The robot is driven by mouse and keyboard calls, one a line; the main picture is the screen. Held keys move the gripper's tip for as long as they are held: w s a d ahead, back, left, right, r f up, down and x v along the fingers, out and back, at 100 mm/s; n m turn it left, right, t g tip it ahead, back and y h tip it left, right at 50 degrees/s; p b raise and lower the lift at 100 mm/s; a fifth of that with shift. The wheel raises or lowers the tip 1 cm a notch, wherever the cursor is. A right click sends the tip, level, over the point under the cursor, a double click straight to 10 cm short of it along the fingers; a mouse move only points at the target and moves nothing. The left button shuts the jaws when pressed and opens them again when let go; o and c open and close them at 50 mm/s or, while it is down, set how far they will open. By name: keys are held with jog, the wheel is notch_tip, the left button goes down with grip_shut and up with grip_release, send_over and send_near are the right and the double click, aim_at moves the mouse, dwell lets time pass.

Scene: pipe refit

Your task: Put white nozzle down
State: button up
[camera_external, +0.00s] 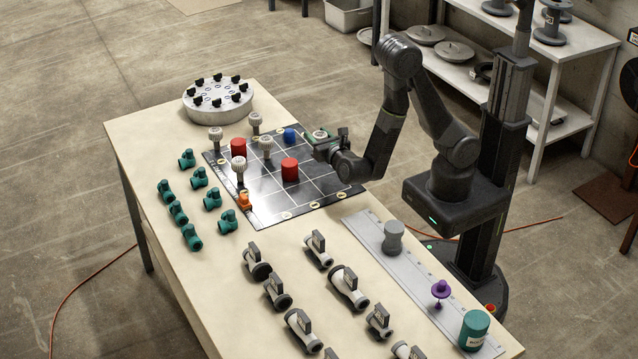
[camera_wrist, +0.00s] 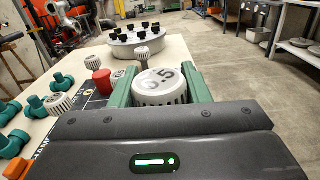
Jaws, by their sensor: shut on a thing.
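My gripper (camera_external: 320,141) is over the back right part of the dark grid mat (camera_external: 318,192). In the wrist view its green fingers (camera_wrist: 160,84) are shut on a white nozzle (camera_wrist: 160,90), one on each side. The nozzle has a ribbed side and a round top with dark markings that look like "6.5". Only a little of this nozzle (camera_external: 319,134) shows in the external view. Its lower end is hidden, so I cannot tell whether it touches the mat. Other white nozzles (camera_external: 238,168) stand upright on or near the mat's left and back parts.
Red cylinders (camera_external: 290,170), a blue piece (camera_external: 290,136) and an orange piece (camera_external: 244,202) are on the mat. A round grey fixture with black knobs (camera_external: 218,103) is behind it.

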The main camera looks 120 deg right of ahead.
jog(key=shift+f, duration=4.15)
jog(key=shift+f+b, duration=0.15)
jog(key=shift+b, duration=0.15)
jog(key=o, duration=0.9)
jog(key=shift+o, duration=0.4)
jog(key=shift+r, duration=0.2)
jog(key=a, duration=1.1)
jog(key=shift+a+b, duration=0.35)
jog(key=shift+b, duration=0.05)
jog(key=shift+a, duration=0.2)
